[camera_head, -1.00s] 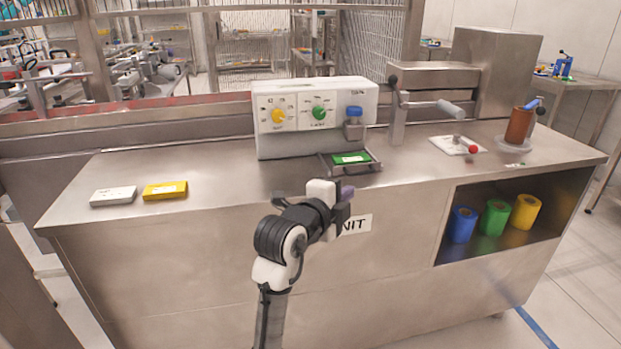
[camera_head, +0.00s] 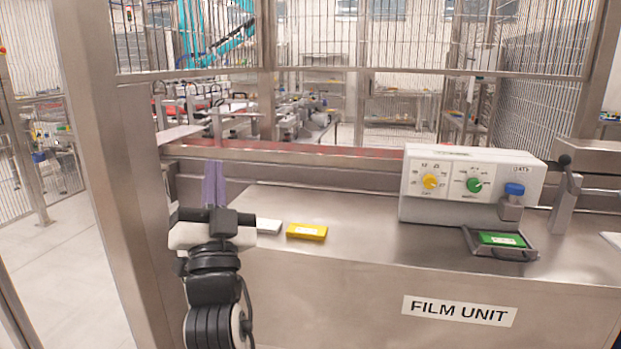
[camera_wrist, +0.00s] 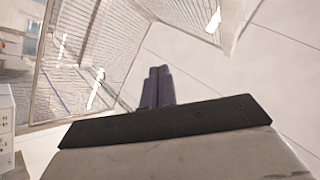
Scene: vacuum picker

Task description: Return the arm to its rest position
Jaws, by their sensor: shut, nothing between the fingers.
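My gripper (camera_head: 214,183) is at the left in the head view, with its two purple fingers pointing up and lying side by side. It is shut and empty. In the wrist view the same fingers (camera_wrist: 157,86) stand together above the dark gripper body, with nothing between them. My arm rises from the bottom of the head view in front of the left end of the steel counter (camera_head: 330,250). The gripper body partly hides a white block (camera_head: 268,226) lying on the counter.
A yellow block (camera_head: 306,232) lies beside the white one. The film unit machine (camera_head: 465,190) stands at the right, with a green block (camera_head: 502,239) in its tray (camera_head: 475,243). A steel post (camera_head: 115,150) and mesh fencing (camera_head: 420,45) stand left and behind. Open floor (camera_head: 60,260) shows at far left.

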